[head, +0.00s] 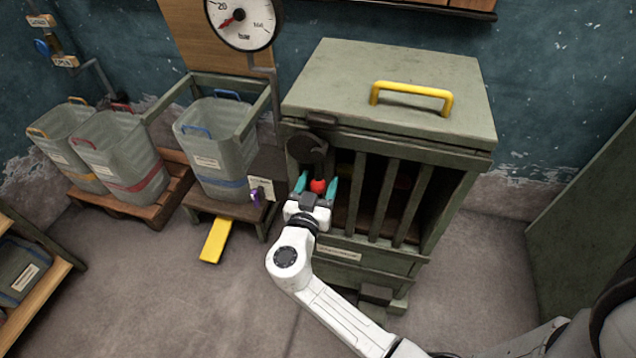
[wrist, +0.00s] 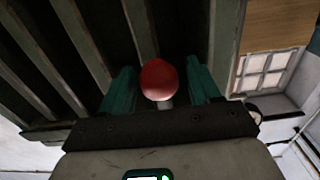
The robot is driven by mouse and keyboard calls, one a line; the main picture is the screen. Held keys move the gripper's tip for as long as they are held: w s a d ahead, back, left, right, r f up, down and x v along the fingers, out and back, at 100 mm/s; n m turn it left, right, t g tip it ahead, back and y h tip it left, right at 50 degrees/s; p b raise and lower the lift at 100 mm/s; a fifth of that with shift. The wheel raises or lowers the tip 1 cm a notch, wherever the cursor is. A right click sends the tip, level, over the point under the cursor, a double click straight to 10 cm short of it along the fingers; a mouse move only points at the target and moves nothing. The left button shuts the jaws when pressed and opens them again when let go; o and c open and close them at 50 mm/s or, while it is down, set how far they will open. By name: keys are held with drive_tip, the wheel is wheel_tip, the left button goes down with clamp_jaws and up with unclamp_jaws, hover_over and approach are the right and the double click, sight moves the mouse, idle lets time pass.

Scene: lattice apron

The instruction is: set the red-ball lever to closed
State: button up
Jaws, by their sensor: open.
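The red ball of the lever (head: 318,186) shows at the front left of a green slatted cabinet (head: 390,138). In the wrist view the red ball (wrist: 159,80) sits between the two teal fingers, with a short pale stem below it. My gripper (head: 317,184) is open, with one teal finger on each side of the ball; the wrist view shows the same gripper (wrist: 161,88). A gap shows between the ball and the left finger; contact on the right I cannot tell. The lever's base and its open or closed marks are hidden.
The cabinet has a yellow lid handle (head: 411,97) and vertical slats. A bin with a blue band (head: 218,155) stands on a stand with a yellow pedal (head: 215,241) to the left. A bin with a red band (head: 118,160) stands further left. Bare floor lies in front.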

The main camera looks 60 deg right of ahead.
clamp_jaws()
idle(0.6)
